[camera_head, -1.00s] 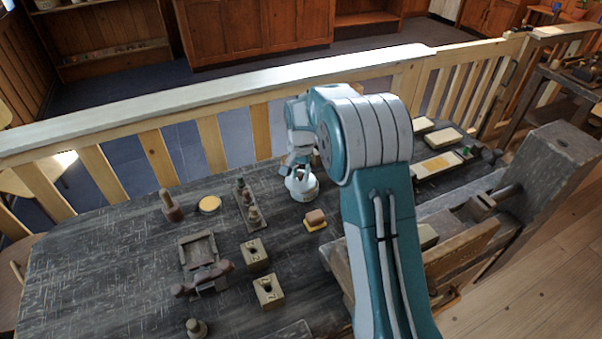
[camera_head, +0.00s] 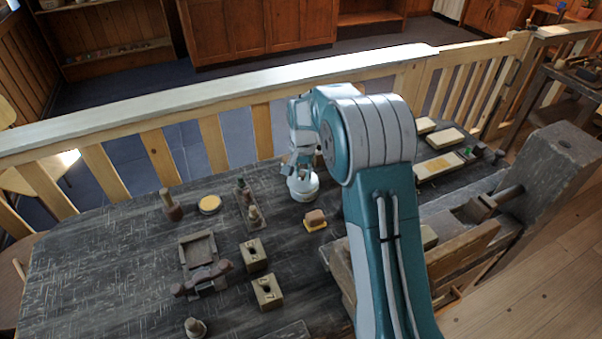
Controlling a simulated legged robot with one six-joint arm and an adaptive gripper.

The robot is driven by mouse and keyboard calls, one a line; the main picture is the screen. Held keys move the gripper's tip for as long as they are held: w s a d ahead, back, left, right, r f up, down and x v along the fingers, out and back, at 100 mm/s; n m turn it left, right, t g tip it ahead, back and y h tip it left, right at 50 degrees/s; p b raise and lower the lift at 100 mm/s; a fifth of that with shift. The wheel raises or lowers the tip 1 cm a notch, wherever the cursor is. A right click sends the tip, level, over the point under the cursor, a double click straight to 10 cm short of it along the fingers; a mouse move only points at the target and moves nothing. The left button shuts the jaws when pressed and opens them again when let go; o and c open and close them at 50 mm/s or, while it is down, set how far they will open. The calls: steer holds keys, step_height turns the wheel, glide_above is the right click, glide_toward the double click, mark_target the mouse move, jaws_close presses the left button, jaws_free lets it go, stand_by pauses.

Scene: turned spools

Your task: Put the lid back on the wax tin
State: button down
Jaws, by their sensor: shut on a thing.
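The wax tin (camera_head: 209,204) stands open on the dark bench, left of centre, with yellow wax showing inside a thin rim. My gripper (camera_head: 302,183) points down over the bench to the right of the tin, beyond the small spool rack. It is shut on a pale round thing at its lower end, which looks like the lid; the fingers partly cover it. I cannot tell whether that thing touches the bench. No other lid shows.
A spool rack (camera_head: 249,208) stands between tin and gripper. A dark-based wooden tool (camera_head: 171,205) is just left of the tin. A brown-topped yellow block (camera_head: 315,219), wooden blocks (camera_head: 267,291) and a wooden tray (camera_head: 200,256) are nearer. A slatted rail (camera_head: 210,145) runs behind.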

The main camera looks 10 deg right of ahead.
steer(key=shift+d, duration=0.4)
stand_by(0.3)
steer(key=shift+a+f, duration=0.15)
steer(key=shift+f, duration=0.05)
stand_by(0.9)
steer(key=shift+c, duration=2)
jaws_free()
steer(key=o, duration=0.4)
steer(key=shift+r, duration=0.1)
steer(key=shift+r, duration=3.4)
